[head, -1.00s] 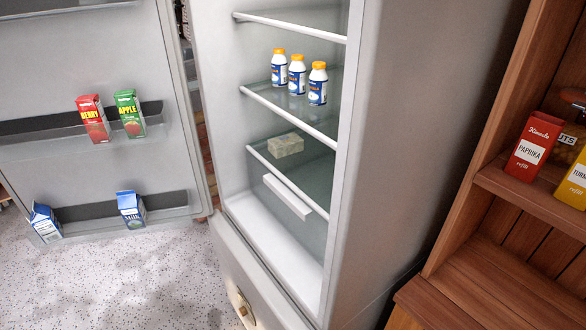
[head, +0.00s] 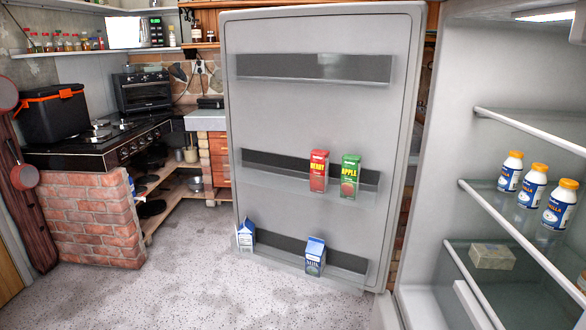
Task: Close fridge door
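The fridge door (head: 320,115) stands wide open in the middle of the head view, its inner side facing me. Its middle shelf holds a red berry carton (head: 318,171) and a green apple carton (head: 349,176). Its bottom shelf holds two blue and white milk cartons, one tilted at the left (head: 246,235) and one upright (head: 315,256). The open fridge body (head: 430,170) is at the right, with three orange-capped bottles (head: 533,186) on a shelf and a pale block (head: 492,256) below. Neither of my grippers shows.
A brick plinth (head: 95,218) carries a black stove (head: 95,140) at the left. A toaster oven (head: 142,91) and a wooden shelf unit (head: 172,185) stand behind. The speckled floor (head: 220,290) before the door is clear.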

